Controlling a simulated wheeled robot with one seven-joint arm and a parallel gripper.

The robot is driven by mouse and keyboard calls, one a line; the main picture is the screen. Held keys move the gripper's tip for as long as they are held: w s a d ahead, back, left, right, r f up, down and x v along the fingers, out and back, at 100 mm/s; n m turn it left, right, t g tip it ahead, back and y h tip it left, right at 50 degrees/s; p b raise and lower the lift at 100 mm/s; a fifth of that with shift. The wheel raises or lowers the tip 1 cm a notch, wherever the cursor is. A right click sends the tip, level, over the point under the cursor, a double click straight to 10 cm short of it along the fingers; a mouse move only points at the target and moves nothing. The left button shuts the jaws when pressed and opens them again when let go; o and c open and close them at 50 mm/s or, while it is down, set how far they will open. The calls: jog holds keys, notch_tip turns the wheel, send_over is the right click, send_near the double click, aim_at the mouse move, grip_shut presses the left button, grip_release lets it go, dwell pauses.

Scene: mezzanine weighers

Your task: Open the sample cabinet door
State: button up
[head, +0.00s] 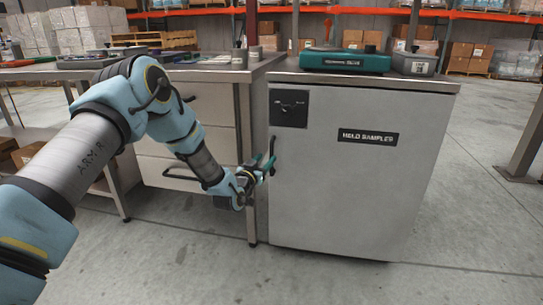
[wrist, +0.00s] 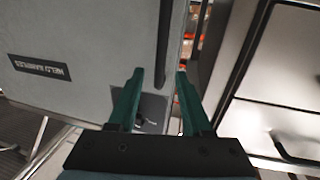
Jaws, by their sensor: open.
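The sample cabinet (head: 350,190) is a light grey box with a "HELD SAMPLES" label (head: 368,137) on its door. The door looks shut. A dark upright bar handle (head: 272,150) is at the door's left edge. My gripper (head: 268,166) is at that edge, beside the handle. In the wrist view, the green fingers of my gripper (wrist: 160,75) are apart, and the end of the dark handle (wrist: 163,45) appears between their tips. I cannot tell whether they touch it. A dark square panel (head: 289,108) is at the door's upper left.
A steel drawer bench (head: 190,100) stands close on the left, with a narrow gap to the cabinet; its leg (head: 250,170) is near my gripper. A green scale (head: 345,61) and a grey device (head: 414,64) sit on the cabinet top. Floor before and right of the door is clear.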

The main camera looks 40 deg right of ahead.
aim_at(271, 154)
jog(key=x, duration=0.6)
jog(key=shift+b, duration=0.3)
jog(key=shift+c, duration=0.2)
grip_shut()
dwell(0.9)
